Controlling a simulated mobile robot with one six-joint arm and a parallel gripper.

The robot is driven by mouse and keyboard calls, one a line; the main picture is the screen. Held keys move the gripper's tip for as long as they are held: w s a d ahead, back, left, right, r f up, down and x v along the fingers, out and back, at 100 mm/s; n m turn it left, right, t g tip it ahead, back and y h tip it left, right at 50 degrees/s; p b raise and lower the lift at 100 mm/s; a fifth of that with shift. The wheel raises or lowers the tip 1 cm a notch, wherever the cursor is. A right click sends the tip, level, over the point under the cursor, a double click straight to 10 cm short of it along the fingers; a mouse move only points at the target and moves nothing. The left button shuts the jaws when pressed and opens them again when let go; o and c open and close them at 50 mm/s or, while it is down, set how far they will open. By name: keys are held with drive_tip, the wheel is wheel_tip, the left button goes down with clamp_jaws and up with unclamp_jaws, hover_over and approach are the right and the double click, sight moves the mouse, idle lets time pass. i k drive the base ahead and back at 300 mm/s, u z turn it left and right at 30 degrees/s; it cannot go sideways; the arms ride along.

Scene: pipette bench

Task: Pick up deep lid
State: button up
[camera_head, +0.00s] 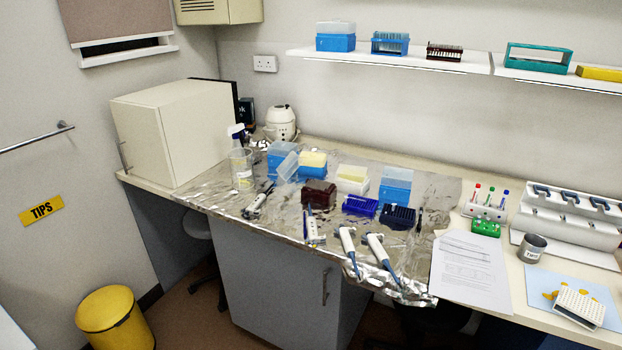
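Which piece is the deep lid is not marked. A translucent, pale blue lid-like piece (287,166) stands tilted on the foil between the blue box (277,160) at the back left and the box with a yellow top (313,165). Another blue box with a paler upper part (396,186) stands farther right, upright on the foil.
Foil (440,190) covers the middle bench. A dark red box (319,195), blue racks (360,206) and several pipettes (348,243) lie in front. A beaker (242,168) and spray bottle (236,133) stand left. A shelf (450,68) hangs above. Papers (470,270) lie right.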

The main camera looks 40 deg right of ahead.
sight(351, 174)
drive_tip(key=z, duration=0.05)
drive_tip(key=i, duration=1.65)
drive_tip(key=u, duration=0.25)
